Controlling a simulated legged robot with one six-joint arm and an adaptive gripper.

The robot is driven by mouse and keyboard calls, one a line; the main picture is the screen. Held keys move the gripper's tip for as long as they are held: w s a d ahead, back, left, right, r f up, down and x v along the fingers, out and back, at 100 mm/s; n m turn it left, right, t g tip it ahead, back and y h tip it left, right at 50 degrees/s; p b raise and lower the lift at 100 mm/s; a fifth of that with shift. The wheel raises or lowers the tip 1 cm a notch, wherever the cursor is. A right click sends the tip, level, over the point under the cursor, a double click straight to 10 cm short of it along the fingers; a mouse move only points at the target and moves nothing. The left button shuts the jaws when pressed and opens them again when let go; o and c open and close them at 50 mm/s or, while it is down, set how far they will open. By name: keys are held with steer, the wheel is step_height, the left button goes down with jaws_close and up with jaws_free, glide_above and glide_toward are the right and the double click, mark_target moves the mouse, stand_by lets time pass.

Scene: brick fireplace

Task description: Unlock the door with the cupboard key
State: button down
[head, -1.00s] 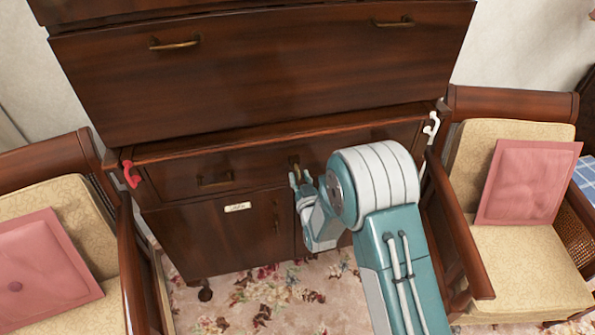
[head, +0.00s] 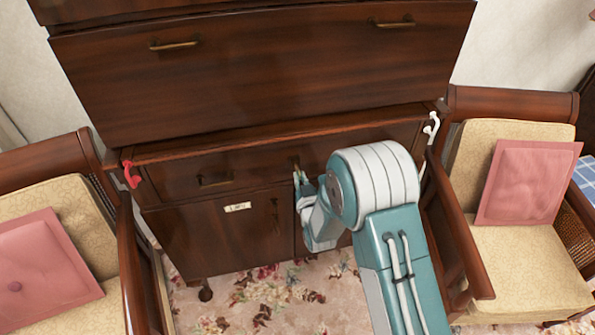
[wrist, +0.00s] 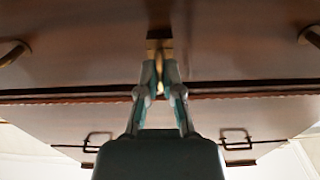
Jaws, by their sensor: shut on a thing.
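My gripper (head: 301,176) is at the front of the dark wooden cabinet, by the middle of its upper drawer. In the wrist view, the fingertips (wrist: 160,74) are close together around a small brass-coloured piece (wrist: 160,87), which may be the key; its shape is mostly hidden. More brass (wrist: 153,48) shows just beyond the fingertips, against the wood. I cannot tell whether the held piece sits in a lock. The left cupboard door (head: 220,240) is shut, below the drawer, with a small dark fitting (head: 275,207) near its right edge.
A small pale label (head: 238,207) is on the left door's top edge. A red hook (head: 131,174) and a white hook (head: 431,128) hang at the cabinet's corners. Armchairs (head: 520,250) stand close on both sides. Patterned carpet (head: 250,295) lies in front.

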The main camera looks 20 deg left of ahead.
steer(key=shift+v, duration=1.65)
stand_by(0.4)
steer(key=shift+s+d, duration=0.15)
steer(key=shift+s, duration=0.2)
